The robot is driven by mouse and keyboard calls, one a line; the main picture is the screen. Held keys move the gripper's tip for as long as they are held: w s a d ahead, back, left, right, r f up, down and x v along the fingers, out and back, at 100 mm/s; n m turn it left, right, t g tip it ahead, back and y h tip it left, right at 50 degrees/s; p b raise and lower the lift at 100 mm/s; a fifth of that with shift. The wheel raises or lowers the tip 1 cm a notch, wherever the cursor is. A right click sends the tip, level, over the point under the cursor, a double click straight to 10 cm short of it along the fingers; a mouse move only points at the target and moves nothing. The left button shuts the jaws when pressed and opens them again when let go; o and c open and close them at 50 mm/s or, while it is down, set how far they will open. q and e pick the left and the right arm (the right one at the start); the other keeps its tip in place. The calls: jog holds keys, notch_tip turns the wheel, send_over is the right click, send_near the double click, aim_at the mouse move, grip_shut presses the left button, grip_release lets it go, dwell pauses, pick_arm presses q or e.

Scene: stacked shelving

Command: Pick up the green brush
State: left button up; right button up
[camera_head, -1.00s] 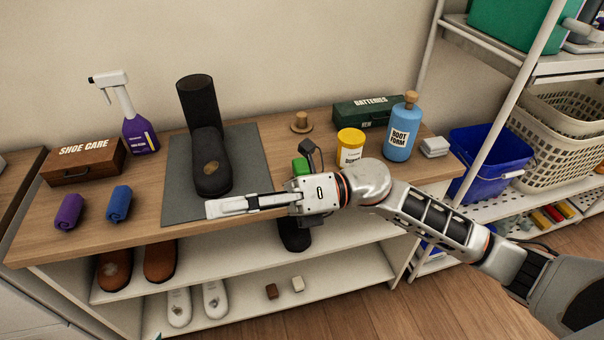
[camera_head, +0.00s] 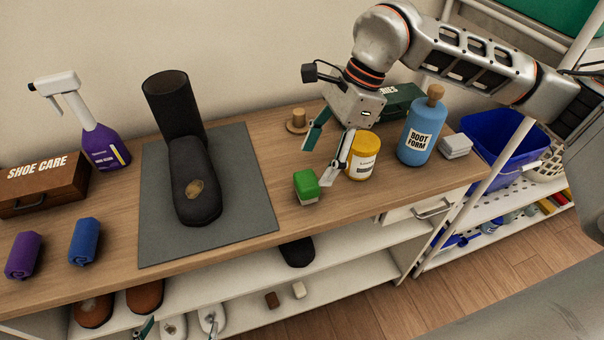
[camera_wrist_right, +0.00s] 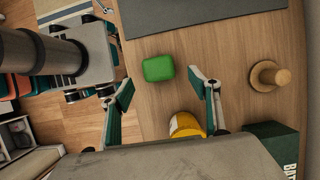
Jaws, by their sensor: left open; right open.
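The green brush (camera_head: 306,187) is a small block with a green top and a pale lower part on the wooden bench top, right of the grey mat. My right gripper (camera_head: 320,160) is open above and just behind it, pointing down. In the right wrist view the green brush (camera_wrist_right: 158,68) lies near the gap between the open fingers (camera_wrist_right: 161,79), with nothing held. My left gripper (camera_head: 178,326) shows only its fingertips at the bottom edge of the head view, apart and low in front of the shelves.
A yellow jar (camera_head: 363,160) stands close to my right gripper. A blue bottle (camera_head: 418,138), a wooden knob-like piece (camera_head: 298,121) and a green box (camera_head: 402,101) are nearby. Bench is bare in front of the brush.

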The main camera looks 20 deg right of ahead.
aim_at(310, 177)
jog(key=shift+s+x, duration=0.25)
jog(key=shift+x, duration=3.4)
jog(key=shift+w, duration=0.15)
jog(key=c, duration=1.2)
